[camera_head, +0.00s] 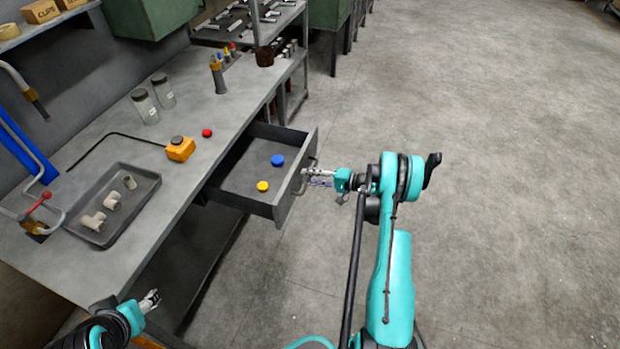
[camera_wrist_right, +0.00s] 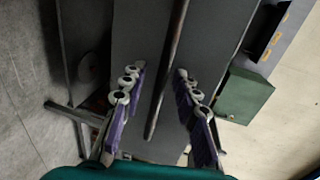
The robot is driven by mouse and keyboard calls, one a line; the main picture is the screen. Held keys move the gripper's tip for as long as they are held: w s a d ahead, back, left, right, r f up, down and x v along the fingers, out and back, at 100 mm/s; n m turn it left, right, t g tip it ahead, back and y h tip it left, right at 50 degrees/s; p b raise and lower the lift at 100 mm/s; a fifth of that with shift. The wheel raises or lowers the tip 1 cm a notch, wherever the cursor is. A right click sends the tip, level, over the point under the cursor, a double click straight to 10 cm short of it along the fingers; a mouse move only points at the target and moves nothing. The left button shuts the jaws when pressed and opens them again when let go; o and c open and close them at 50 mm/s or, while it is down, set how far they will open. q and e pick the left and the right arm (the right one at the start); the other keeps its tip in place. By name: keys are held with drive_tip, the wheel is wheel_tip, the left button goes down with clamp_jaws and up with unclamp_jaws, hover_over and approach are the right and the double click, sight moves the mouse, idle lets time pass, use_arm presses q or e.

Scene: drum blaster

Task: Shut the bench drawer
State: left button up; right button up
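The grey bench drawer (camera_head: 243,177) stands pulled out from the bench (camera_head: 205,115) in the head view. A blue round piece (camera_head: 277,160) and a yellow one (camera_head: 262,186) lie in it. Its dark bar handle (camera_wrist_right: 170,65) runs between the fingers of my right gripper (camera_wrist_right: 160,88) in the right wrist view. These fingers are open, one on each side of the bar, apart from it in the picture. In the head view my right gripper (camera_head: 307,178) is at the drawer front. My left gripper (camera_head: 150,301) is by the bench's near edge; its fingers are too small to read.
A dark tray (camera_head: 142,197) with pale pipe fittings, an orange box (camera_head: 180,149), a red round piece (camera_head: 207,132) and two jars (camera_head: 145,107) stand on the bench. A shelf rack (camera_head: 292,72) is behind the drawer. The floor (camera_head: 500,170) to the right is clear.

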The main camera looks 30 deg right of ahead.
clamp_jaws()
